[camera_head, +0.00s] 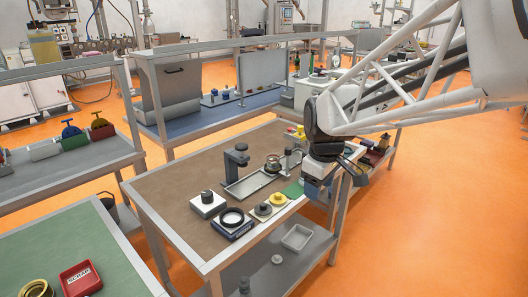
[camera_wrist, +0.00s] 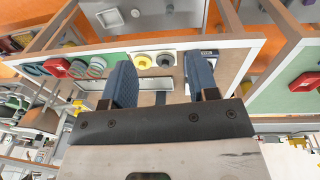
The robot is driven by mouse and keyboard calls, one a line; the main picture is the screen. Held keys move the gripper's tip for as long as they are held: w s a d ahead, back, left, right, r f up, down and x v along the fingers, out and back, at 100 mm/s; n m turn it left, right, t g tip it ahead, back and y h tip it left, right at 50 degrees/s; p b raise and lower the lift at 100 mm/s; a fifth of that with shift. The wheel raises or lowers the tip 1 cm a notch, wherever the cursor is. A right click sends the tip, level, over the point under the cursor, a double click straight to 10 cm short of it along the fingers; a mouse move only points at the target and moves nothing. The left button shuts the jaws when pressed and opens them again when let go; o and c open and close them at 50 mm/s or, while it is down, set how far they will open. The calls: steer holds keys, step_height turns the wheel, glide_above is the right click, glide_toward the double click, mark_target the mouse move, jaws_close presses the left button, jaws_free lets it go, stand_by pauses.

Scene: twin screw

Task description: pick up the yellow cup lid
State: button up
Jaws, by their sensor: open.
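The yellow cup lid (camera_head: 278,199) is a round yellow disc with a raised knob. It lies on a pale plate near the front right edge of the brown-topped table (camera_head: 165,185). In the wrist view the yellow lid (camera_wrist: 143,62) shows between my fingers, nearer the left one. A similar disc with a dark middle (camera_wrist: 166,60) sits beside it. My gripper (camera_wrist: 162,75) is open with nothing between its fingers. In the head view it is up and to the right of the lid, apart from it; its fingertips are hard to make out there.
A white block with a black knob (camera_head: 207,204) and a dark ring on a blue base (camera_head: 232,220) stand left of the lid. A metal tray (camera_head: 250,184) and a dark stand (camera_head: 236,160) are behind it.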

steer(key=w+a+f+n, duration=0.2)
steer(key=w+n, duration=0.1)
steer(key=w, duration=0.3)
steer(key=w+a+f+n, duration=0.2)
steer(key=w+f, duration=0.1)
steer(key=w, duration=0.4)
steer(key=n+g, duration=0.1)
steer(key=n, duration=0.4)
glide_above(279, 194)
step_height(279, 194, down, 7)
steer(key=shift+w+r, duration=0.1)
steer(key=shift+f, duration=1.35)
steer(key=shift+f, duration=0.1)
steer(key=shift+f, duration=2.5)
steer(key=shift+c, duration=0.5)
steer(key=c, duration=0.9)
